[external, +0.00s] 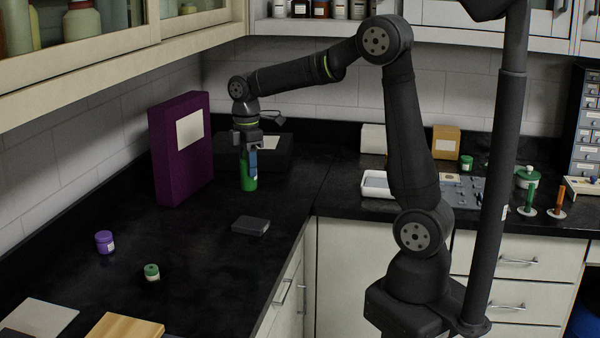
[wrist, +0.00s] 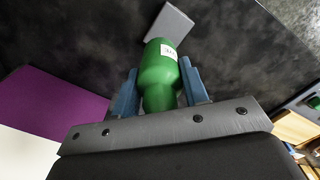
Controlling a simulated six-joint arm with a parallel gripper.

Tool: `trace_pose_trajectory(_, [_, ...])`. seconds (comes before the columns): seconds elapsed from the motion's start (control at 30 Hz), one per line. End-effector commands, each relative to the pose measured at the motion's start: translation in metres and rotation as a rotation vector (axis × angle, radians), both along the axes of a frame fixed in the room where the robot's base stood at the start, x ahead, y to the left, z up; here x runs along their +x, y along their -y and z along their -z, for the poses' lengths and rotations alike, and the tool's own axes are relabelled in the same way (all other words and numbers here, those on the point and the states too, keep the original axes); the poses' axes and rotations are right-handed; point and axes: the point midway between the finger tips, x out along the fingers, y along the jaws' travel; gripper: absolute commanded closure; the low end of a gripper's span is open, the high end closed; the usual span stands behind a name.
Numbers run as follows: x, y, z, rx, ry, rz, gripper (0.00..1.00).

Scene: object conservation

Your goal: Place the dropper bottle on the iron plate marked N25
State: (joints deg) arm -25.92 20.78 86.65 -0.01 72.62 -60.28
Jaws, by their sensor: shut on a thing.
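My gripper (external: 247,160) points down over the left counter, its blue fingers shut on a green bottle (external: 249,183). In the wrist view the bottle (wrist: 160,72) sits between both fingers, with a small white label near its far end. Whether it is a dropper bottle is not clear. I cannot tell whether its base touches the counter. A dark grey flat block (external: 250,226), perhaps the iron plate, lies on the counter in front of the bottle, apart from it. It also shows in the wrist view (wrist: 168,22). No N25 mark is readable.
A tall purple box (external: 181,150) stands left of my gripper, and a black box (external: 275,152) behind it. A purple jar (external: 105,242) and small green jar (external: 152,272) stand front left. A grey slab (external: 40,318) and wooden board (external: 125,327) lie nearest. Counter around the grey block is clear.

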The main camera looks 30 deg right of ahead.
Motion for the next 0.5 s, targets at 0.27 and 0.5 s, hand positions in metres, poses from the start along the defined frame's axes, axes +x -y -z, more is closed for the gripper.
trace_pose_trajectory(0.27, [-0.016,0.086,-0.014,0.001,0.002,-0.043,0.84])
trace_pose_trajectory(0.5, [-0.024,0.099,-0.01,0.0,-0.002,-0.07,0.84])
